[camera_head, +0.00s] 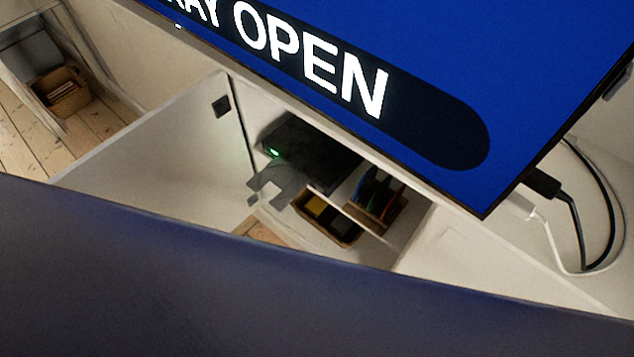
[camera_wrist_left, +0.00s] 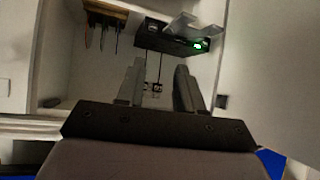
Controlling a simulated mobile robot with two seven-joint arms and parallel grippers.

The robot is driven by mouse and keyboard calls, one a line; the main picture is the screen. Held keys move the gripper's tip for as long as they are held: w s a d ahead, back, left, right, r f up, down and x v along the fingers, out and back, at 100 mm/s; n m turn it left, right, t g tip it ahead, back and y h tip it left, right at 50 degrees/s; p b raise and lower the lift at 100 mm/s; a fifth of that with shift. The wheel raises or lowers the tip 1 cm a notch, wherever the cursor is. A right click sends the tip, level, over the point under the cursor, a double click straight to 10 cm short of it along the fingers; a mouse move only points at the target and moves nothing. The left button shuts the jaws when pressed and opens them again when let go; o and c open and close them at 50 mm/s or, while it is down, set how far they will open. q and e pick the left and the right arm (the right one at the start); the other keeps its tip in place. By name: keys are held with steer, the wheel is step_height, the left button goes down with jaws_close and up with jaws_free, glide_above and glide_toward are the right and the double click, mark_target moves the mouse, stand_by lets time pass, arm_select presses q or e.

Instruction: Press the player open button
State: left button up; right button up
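The black player (camera_head: 310,150) sits on a shelf inside the open cabinet, with a green light lit on its front. A grey tray (camera_head: 278,185) sticks out in front of it. In the left wrist view the player (camera_wrist_left: 165,40) and the tray (camera_wrist_left: 195,26) are beyond my fingertips. The open button is too small to make out. My left gripper (camera_wrist_left: 158,72) is open, with an empty gap between its grey fingers; I do not see it in the head view. The screen (camera_head: 530,70) is blue and shows the word OPEN. My right gripper is not in view.
The white cabinet door (camera_head: 160,150) stands open left of the player. Cables (camera_head: 570,210) hang at the right. A dark blue surface fills the bottom of the head view.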

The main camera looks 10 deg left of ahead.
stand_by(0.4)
arm_select(q)
jaws_close()
stand_by(1.6)
